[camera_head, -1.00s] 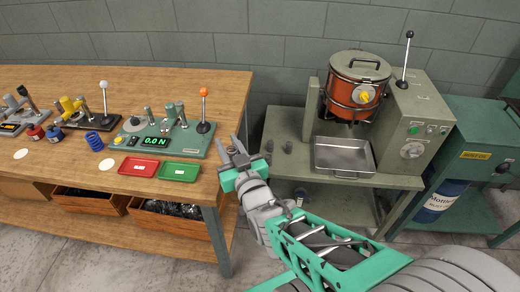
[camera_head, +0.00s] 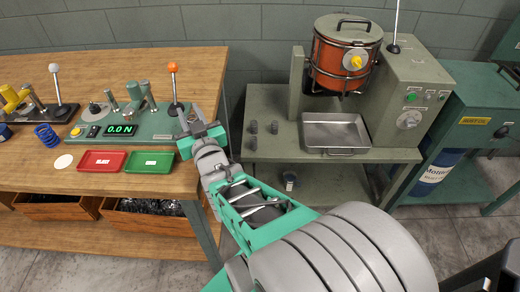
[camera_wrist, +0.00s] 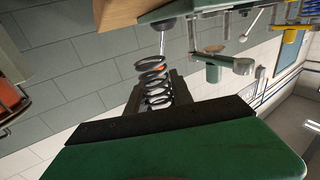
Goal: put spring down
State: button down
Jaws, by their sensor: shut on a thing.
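My gripper (camera_head: 191,118) is at the right edge of the wooden bench in the head view, close to the tester with the 0.0 N display (camera_head: 122,129). In the wrist view my gripper (camera_wrist: 155,100) is shut on a dark grey coil spring (camera_wrist: 152,72), which stands up out of the jaws. The spring is too small to make out in the head view. A red tray (camera_head: 101,161) and a green tray (camera_head: 149,162) lie on the bench in front of the tester, left of my gripper.
A blue spring (camera_head: 46,134) and a pale disc (camera_head: 62,161) are on the bench at left. The tester has an orange-knobbed lever (camera_head: 174,70).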

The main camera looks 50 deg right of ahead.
jog(key=s+d+f+m+g+h+b, duration=0.4)
jog(key=s+d+f+b, duration=0.4)
jog(key=d, duration=0.3)
jog(key=s+d+f+m+g+h+b, duration=0.35)
jog(key=s+d+f+b, duration=0.25)
jog(key=d+f+b, duration=0.3)
jog(key=b, duration=0.7)
send_over(273, 144)
jog(key=shift+n+t, duration=0.25)
jog(key=f, duration=0.8)
jog(key=shift+s+a+f, duration=0.1)
jog(key=shift+s+a, duration=0.05)
jog(key=shift+s, duration=0.05)
jog(key=shift+w+f, duration=0.2)
jog(key=shift+f, duration=0.1)
jog(key=shift+d+f+b, duration=0.2)
jog(key=shift+f+b, duration=0.2)
jog(key=shift+f, duration=1.05)
